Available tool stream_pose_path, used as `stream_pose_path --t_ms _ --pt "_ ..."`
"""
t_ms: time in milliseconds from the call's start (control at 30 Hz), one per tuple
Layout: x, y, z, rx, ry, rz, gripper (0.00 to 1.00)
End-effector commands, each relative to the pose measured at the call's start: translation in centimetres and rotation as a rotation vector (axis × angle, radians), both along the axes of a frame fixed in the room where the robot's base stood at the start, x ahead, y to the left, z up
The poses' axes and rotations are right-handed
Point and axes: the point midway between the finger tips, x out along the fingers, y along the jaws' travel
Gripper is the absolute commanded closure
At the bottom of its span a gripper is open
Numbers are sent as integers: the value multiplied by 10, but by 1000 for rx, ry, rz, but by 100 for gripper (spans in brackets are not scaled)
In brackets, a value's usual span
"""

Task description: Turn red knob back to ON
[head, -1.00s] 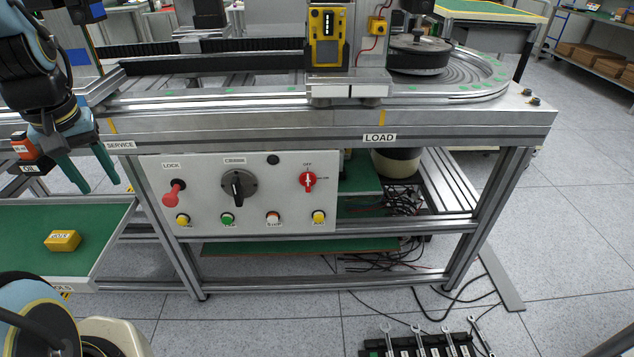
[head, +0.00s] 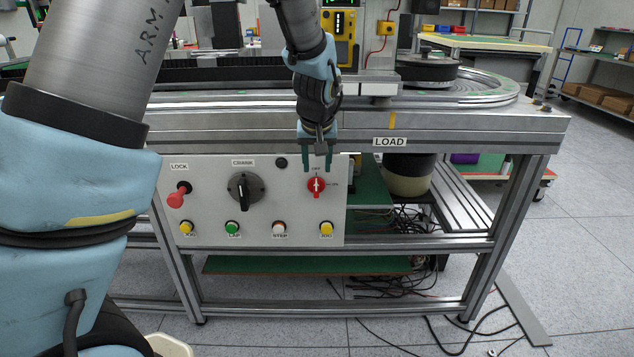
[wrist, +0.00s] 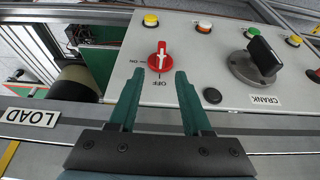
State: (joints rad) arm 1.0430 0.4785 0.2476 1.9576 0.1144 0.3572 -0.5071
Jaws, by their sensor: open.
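The red knob (head: 316,186) sits on the right part of the white control panel (head: 265,212). OFF is marked above it and ON to its right. Its white mark stands upright, in line with OFF. In the wrist view the red knob (wrist: 160,56) lies just beyond the fingertips, midway between them, with its grip in line with the OFF label. My gripper (head: 317,168) points down at the panel from above the knob. Its two green fingers (wrist: 157,76) are open and empty, apart from the knob as far as I can tell.
A black crank dial (head: 244,190), a red lock lever (head: 177,196) and a row of coloured buttons, including a yellow one (head: 326,229), share the panel. The metal table edge with the LOAD label (head: 390,142) runs above. Cables hang at the lower right.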

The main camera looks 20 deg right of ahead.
Motion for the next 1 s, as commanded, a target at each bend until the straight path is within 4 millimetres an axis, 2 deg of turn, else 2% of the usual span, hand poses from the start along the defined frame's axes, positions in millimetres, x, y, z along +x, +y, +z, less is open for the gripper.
stream_pose_path --t_ms 100,333,500,767,1000 --pt "8 -3 -23 3 3 1 51" --pt "20 -8 -52 2 1 0 51" --pt "23 -10 -61 0 1 0 51" --pt "23 -10 -61 0 1 0 51" --pt "23 -10 -61 0 1 0 77"
